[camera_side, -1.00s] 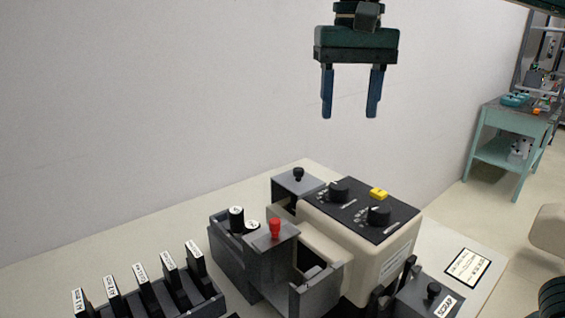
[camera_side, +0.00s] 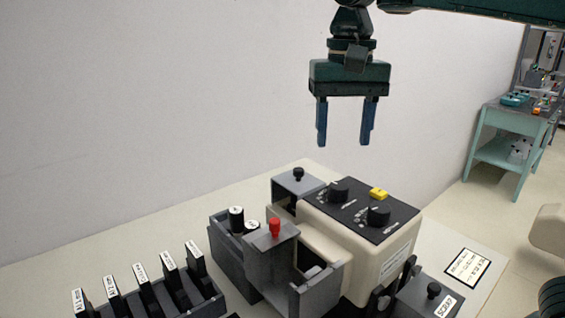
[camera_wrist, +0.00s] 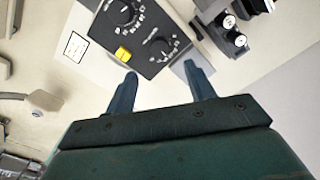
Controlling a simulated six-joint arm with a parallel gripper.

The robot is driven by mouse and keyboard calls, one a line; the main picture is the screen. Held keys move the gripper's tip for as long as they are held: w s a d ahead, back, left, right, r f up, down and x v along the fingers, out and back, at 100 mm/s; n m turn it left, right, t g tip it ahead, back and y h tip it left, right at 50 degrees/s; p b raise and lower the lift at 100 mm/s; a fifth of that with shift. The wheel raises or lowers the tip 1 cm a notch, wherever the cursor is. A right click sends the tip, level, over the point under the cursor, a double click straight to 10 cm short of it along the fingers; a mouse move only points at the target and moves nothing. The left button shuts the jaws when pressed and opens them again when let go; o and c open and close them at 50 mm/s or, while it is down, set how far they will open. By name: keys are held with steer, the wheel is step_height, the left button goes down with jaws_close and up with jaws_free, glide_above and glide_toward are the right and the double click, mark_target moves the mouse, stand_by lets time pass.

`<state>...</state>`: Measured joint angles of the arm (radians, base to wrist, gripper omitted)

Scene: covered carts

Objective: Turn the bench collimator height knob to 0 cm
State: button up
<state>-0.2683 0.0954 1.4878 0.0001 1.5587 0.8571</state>
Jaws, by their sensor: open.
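The bench instrument (camera_side: 345,245) is a cream box with a black top panel. The panel carries two black knobs, one toward the back left (camera_side: 339,191) and one toward the front right (camera_side: 379,215), with a yellow block (camera_side: 379,193) beside them. Their markings are too small to read, so I cannot tell which is the height knob. The wrist view also shows both knobs, one at the upper left (camera_wrist: 124,12) and one nearer my fingers (camera_wrist: 161,47). My gripper (camera_side: 343,142) is open and empty, pointing down above the panel, clear of both knobs.
A grey fixture with a red knob (camera_side: 275,229) stands left of the box, beside a holder with white-topped cylinders (camera_side: 237,218). A rack of labelled slides (camera_side: 150,290) is at front left. A scrap box (camera_side: 430,300) and a printed card (camera_side: 467,267) are at right.

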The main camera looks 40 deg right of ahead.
mark_target(339, 185)
steer(key=shift+f, duration=4.55)
steer(key=c, duration=1)
